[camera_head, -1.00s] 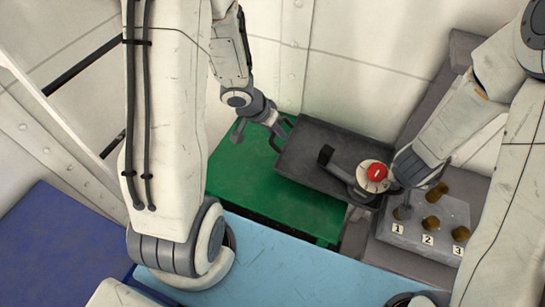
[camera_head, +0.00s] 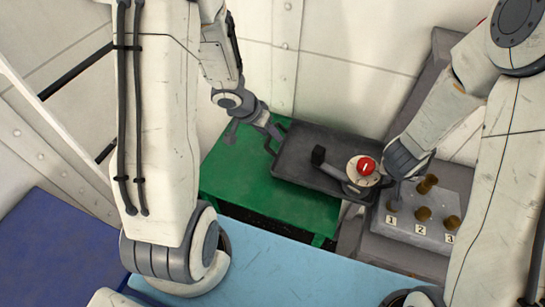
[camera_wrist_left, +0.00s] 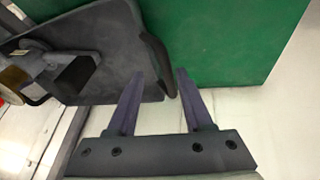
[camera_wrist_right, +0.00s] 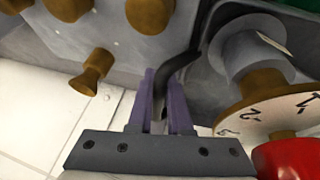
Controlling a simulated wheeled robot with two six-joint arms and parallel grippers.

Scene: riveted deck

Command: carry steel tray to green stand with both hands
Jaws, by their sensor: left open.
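The dark steel tray (camera_head: 318,147) reaches over the right part of the green stand (camera_head: 245,175); whether it rests there I cannot tell. It carries a device with a red knob and numbered dial. My left gripper (camera_head: 257,133) is open at the tray's left end; in the left wrist view its fingers (camera_wrist_left: 161,75) are apart, with the tray's handle (camera_wrist_left: 156,55) near their tips. My right gripper (camera_wrist_right: 165,85) is at the tray's right end, its fingers close together on the dark handle (camera_wrist_right: 178,62). In the head view the right fingertips are mostly hidden.
A grey block (camera_head: 425,215) with several brass pegs and number labels stands right of the tray, close to my right gripper. A light blue surface (camera_head: 290,265) lies in front and a dark blue one (camera_head: 55,245) at left. A white wall (camera_head: 340,60) stands behind.

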